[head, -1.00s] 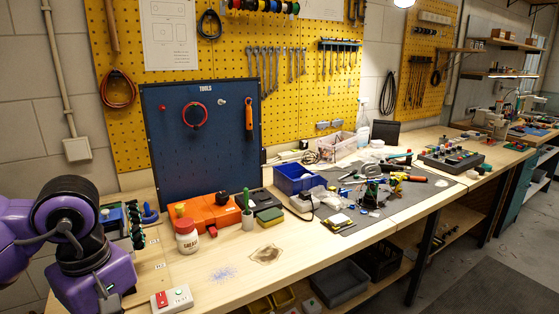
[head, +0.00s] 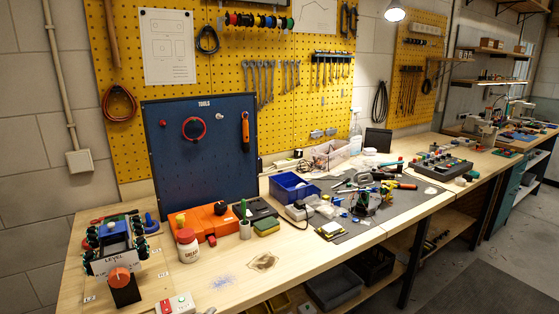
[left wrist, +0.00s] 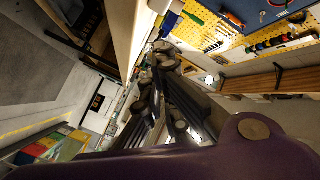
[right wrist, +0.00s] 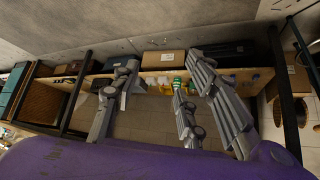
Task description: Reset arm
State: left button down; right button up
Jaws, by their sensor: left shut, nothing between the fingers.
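Neither gripper shows in the head view. In the left wrist view my left gripper (left wrist: 163,60) is shut and empty, in the air, with the edge of a bench top and the yellow pegboard (left wrist: 205,32) beyond it. In the right wrist view my right gripper (right wrist: 163,64) has its fingers spread wide apart with nothing between them. Beyond its fingers is a low wooden shelf (right wrist: 152,85) with boxes and bottles. The workbench (head: 215,285) fills the middle of the head view.
On the bench's left end stand a rig labelled LEVEL (head: 113,262), a red-and-white switch box (head: 177,304) and a white jar (head: 188,247). Behind is an upright blue tool board (head: 203,150). A blue bin (head: 292,187) and cluttered grey mat (head: 375,222) lie farther right.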

pick_arm(q)
jog(key=s+a+f+n+g+y, duration=0.2)
jog(key=s+a+f+n+y, duration=0.15)
jog(key=s+f+n, duration=0.55)
jog(key=s+f+n+g+y+p, duration=0.1)
jog(key=s+f+n+g, duration=0.1)
jog(key=s+f, duration=0.5)
jog(key=s+d+f+n+g+y+p, duration=0.1)
jog(key=s+f+n+g+p, duration=0.1)
jog(key=s+f, duration=0.6)
jog(key=s+g, duration=0.1)
jog(key=s, duration=0.6)
jog(key=shift+s+f+n+g+y, duration=0.15)
jog(key=shift+s+n+g+y, duration=0.15)
jog(key=shift+s+y, duration=0.1)
pick_arm(e)
jog(key=shift+t, duration=0.4)
jog(key=w+r, duration=0.1)
jog(key=r, duration=0.1)
jog(key=w+r, duration=0.1)
jog(key=r, duration=0.1)
jog(key=shift+w+d+r, duration=0.1)
jog(key=shift+w, duration=0.1)
pick_arm(q)
jog(key=shift+d, duration=0.1)
